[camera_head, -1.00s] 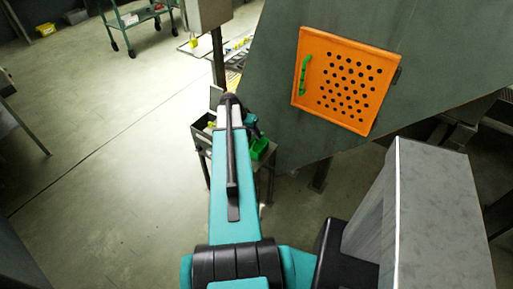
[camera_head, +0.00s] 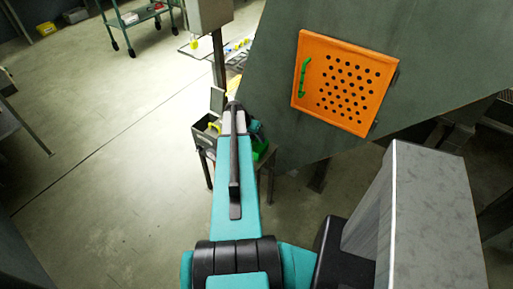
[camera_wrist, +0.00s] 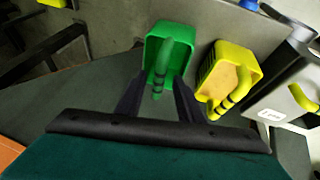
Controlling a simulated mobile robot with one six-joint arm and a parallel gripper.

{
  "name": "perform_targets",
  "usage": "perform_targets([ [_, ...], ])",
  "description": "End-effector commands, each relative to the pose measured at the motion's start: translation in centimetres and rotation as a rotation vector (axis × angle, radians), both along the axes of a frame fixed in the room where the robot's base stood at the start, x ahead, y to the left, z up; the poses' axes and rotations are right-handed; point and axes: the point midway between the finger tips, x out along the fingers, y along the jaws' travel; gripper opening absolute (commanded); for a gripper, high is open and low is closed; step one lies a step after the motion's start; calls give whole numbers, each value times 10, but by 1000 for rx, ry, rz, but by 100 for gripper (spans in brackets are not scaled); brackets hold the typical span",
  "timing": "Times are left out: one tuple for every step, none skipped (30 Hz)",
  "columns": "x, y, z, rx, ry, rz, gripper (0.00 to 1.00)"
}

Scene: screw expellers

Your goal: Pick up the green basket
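The green basket (camera_wrist: 155,47) stands in the upper middle of the wrist view, with its green handle rising toward me. In the head view the green basket (camera_head: 262,153) shows only in part behind my arm. My gripper (camera_wrist: 159,82) is open, its two dark fingers spread on either side of the handle. I see a gap around the handle; whether a finger touches it I cannot tell. The fingers are hidden by my arm in the head view.
A yellow basket (camera_wrist: 247,58) with its own handle stands just right of the green one. A grey box (camera_wrist: 275,108) with a white label is farther right. In the head view, an orange perforated panel (camera_head: 345,82) is on a large dark housing (camera_head: 272,60).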

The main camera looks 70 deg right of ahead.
Motion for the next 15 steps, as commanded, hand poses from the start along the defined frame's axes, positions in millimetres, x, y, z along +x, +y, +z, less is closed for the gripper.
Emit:
perform_targets([
  [-1, -3, -4, 1, 1, -1, 34],
  [-2, -3, -6, 1, 1, -1, 34],
  [-3, -4, -9, 1, 1, -1, 34],
  [-3, -5, -10, 1, 1, -1, 34],
  [-3, -5, -12, 1, 1, -1, 34],
  [-4, -5, -14, 0, 1, 0, 34],
  [-4, -6, -15, 0, 0, 1, 34],
  [-4, -6, -15, 0, 0, 1, 34],
  [-4, -6, -16, 0, 0, 0, 34],
  [-4, -6, -16, 0, 0, 1, 34],
  [-4, -6, -16, 0, 0, 0, 34],
  [-4, -6, -16, 0, 0, 0, 34],
  [-4, -6, -16, 0, 0, 0, 34],
  [-4, -5, -16, 0, 0, 0, 34],
  [-4, -6, -16, 0, 0, 0, 34],
])
